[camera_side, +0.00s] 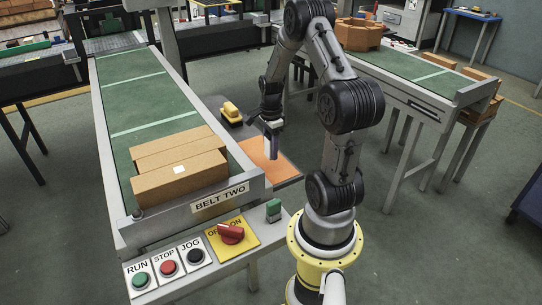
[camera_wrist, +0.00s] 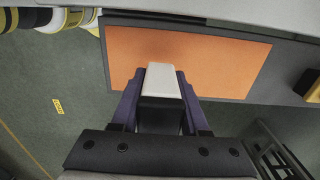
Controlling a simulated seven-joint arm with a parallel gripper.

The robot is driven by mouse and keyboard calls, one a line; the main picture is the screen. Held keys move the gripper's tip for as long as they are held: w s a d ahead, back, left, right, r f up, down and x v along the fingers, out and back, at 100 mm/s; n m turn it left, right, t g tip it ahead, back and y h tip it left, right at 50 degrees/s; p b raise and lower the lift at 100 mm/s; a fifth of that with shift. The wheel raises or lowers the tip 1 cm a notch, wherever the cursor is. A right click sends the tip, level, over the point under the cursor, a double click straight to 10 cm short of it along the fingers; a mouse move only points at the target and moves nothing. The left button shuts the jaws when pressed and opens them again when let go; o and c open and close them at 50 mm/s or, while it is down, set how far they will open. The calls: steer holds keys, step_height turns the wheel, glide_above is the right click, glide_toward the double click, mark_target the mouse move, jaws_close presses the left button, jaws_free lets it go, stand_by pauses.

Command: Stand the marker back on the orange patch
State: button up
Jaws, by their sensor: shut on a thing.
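My gripper (camera_wrist: 158,104) is shut on a block-like marker (camera_wrist: 160,80), with a pale upper face and a dark side, between its purple-blue fingers. In the side view my gripper (camera_side: 271,135) points down over the orange patch (camera_side: 277,167). The orange patch also shows in the wrist view (camera_wrist: 225,60), as a flat rectangle on a dark grey surface beyond the held marker. The marker overlaps the near edge of the patch in that view. I cannot tell whether its lower end touches the surface.
Belt two (camera_side: 152,102) runs left of the patch, with brown cartons (camera_side: 180,175) at its near end. A yellow item (camera_side: 231,110) stands on a dark surface behind the patch.

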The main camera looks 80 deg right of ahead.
steer(key=shift+f, duration=1.4)
steer(key=shift+f, duration=0.2)
steer(key=o, duration=1.1)
steer(key=shift+c, duration=0.2)
steer(key=shift+r, duration=0.1)
